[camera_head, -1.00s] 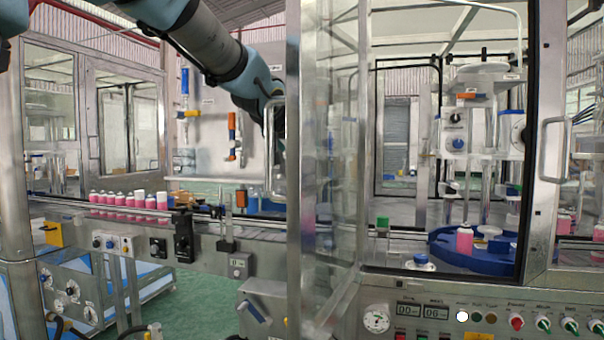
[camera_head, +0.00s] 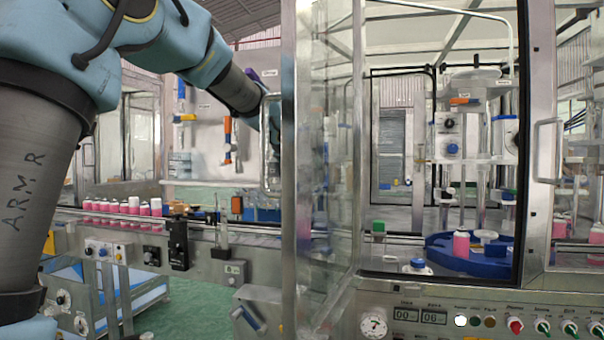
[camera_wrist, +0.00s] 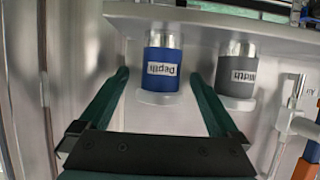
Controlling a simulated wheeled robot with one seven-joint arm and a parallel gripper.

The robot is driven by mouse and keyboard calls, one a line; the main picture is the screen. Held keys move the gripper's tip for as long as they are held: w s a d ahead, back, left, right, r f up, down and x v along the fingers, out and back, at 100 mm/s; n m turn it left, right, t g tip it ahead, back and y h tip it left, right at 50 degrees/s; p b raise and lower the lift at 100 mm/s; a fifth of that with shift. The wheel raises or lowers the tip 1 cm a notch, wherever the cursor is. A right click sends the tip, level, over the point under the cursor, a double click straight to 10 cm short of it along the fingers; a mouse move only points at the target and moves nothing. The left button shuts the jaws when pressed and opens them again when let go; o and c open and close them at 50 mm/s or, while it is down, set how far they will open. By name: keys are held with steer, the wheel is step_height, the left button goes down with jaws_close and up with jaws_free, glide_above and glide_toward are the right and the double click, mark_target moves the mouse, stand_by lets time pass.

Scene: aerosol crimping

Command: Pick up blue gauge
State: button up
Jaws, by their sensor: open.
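The blue gauge (camera_wrist: 162,68) is a short blue cylinder with a metal top and a pale, wider base. Its white label reads "Depth" and appears upside down in the wrist view. My gripper (camera_wrist: 159,76) is open and empty. Its two green fingers reach up on either side of the blue gauge, with the fingertips near its left and right sides. I cannot tell how far the gauge lies between them in depth. In the head view my gripper is hidden behind the door frame, and I cannot make out the blue gauge.
A grey gauge (camera_wrist: 235,75) labelled "Width" stands close right of the blue one. An orange-and-blue tool (camera_wrist: 299,120) is at the far right. A glass door (camera_head: 330,150) stands beside my arm. Pink cans (camera_head: 122,208) line the conveyor.

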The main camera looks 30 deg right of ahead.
steer(key=shift+c, duration=0.3)
jaws_close()
stand_by(0.4)
